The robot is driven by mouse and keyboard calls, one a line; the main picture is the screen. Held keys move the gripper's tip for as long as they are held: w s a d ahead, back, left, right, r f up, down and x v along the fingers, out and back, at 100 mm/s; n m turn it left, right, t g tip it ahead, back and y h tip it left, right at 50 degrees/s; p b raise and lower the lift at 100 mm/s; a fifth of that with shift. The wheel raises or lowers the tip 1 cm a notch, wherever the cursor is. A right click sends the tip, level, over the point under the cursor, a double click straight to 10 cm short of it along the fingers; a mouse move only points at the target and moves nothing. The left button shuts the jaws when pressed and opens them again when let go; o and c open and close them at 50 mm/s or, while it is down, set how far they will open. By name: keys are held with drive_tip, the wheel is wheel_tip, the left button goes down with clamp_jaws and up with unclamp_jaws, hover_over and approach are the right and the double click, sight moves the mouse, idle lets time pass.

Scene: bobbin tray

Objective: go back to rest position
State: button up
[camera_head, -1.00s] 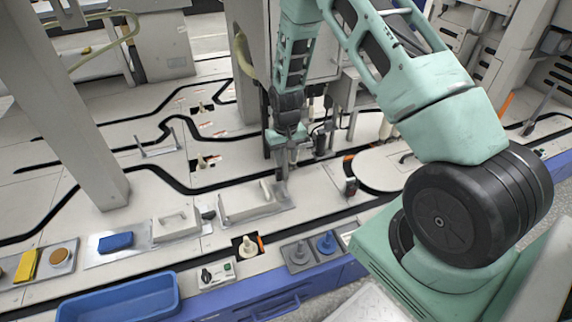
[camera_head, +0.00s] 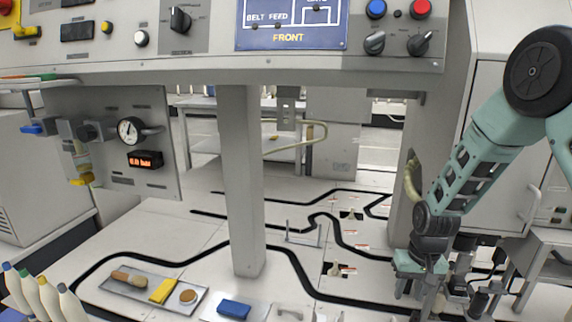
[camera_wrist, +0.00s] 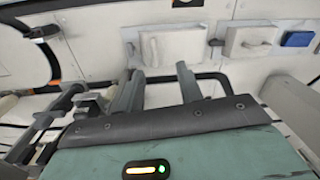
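My gripper (camera_head: 420,302) is at the lower right of the head view, pointing down over the light machine deck (camera_head: 215,290). Its tips run near the bottom edge of that view. In the wrist view my gripper (camera_wrist: 158,72) has its two grey fingers apart. Nothing shows between them except the background. My arm comes down to it from the right edge of the head view.
A grey pillar (camera_head: 243,180) stands left of my arm. A control panel (camera_head: 200,50) spans the top. A tray (camera_head: 120,297) holds a yellow block and a brush. White handled covers (camera_wrist: 172,46) lie beyond the fingers. Pale cones (camera_head: 45,295) stand lower left.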

drive_tip(key=s+a+r+n, duration=0.5)
drive_tip(key=s+a+r, duration=0.8)
drive_tip(key=a+r, duration=0.15)
drive_tip(key=s+a+r+n+p, duration=0.1)
drive_tip(key=s+r+n, duration=0.15)
drive_tip(key=s, duration=0.55)
drive_tip(key=s+a+r+n, duration=0.2)
drive_tip(key=s+r, duration=0.1)
drive_tip(key=s, duration=0.5)
wheel_tip(320, 180, up, 24)
drive_tip(key=p, duration=2.4)
drive_tip(key=shift+w+f, duration=0.2)
drive_tip(key=shift+w, duration=0.2)
drive_tip(key=shift+f+m, duration=0.1)
drive_tip(key=shift+m, duration=0.15)
drive_tip(key=shift+c, duration=0.3)
